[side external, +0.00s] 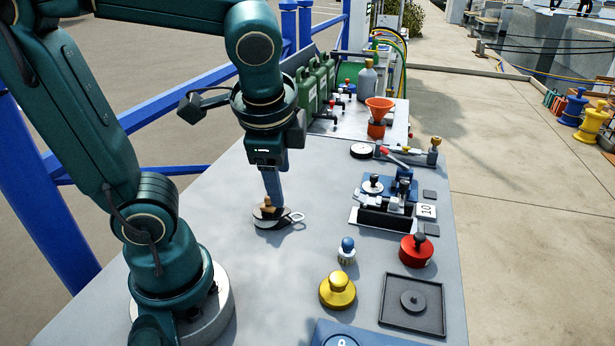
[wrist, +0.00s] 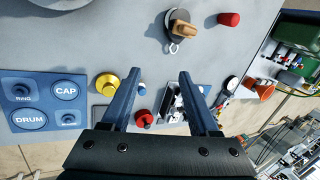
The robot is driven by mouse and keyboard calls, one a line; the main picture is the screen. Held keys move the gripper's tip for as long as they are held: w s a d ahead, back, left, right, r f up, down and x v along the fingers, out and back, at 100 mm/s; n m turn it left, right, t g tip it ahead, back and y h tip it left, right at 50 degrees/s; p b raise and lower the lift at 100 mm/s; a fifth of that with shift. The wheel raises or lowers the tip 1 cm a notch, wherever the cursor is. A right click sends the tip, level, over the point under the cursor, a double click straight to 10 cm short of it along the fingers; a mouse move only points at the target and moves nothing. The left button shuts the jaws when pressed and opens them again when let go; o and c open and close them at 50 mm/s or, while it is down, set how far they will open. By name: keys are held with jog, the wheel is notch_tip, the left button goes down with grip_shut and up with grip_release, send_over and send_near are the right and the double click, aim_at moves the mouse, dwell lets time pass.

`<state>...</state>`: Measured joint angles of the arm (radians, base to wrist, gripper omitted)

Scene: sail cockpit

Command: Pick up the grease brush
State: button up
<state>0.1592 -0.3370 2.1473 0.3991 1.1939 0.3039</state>
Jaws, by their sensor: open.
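A small piece with a blue knob and a pale, bristle-like lower part, which looks like the grease brush (side external: 346,251), stands upright on the grey bench. It also shows as a small blue spot in the wrist view (wrist: 141,89), just inside the left finger. My gripper (side external: 272,205) points down over the bench, to the left of the brush and apart from it in the side view. In the wrist view my gripper (wrist: 159,73) has its fingers wide apart with nothing between the tips.
A dark disc (side external: 270,222) with a wooden handle lies behind the fingers in the side view. A yellow knobbed piece (side external: 338,290) and a red knobbed piece (side external: 416,250) flank the brush. A black tray (side external: 425,321) and a clamp fixture (side external: 386,218) stand to the right.

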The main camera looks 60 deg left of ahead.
jog(key=w+f+m+g+y, duration=0.1)
jog(key=w+m+y, duration=0.2)
jog(key=w+m, duration=0.15)
jog(key=m+t+y, duration=0.2)
jog(key=m+y, duration=0.3)
jog(key=m, duration=0.4)
send_over(349, 242)
jog(key=d, duration=0.1)
notch_tip(349, 242, down, 8)
jog(key=r, duration=0.1)
jog(key=d+f, duration=0.1)
jog(key=s+f+m+t, duration=0.1)
jog(key=f, duration=0.1)
jog(key=d+f+m, duration=0.1)
jog(key=shift+s+d+f+t+y, duration=0.3)
jog(key=shift+s+d+f, duration=0.05)
jog(key=shift+f, duration=0.05)
jog(key=shift+x, duration=2.4)
jog(key=shift+w, duration=0.1)
grip_shut()
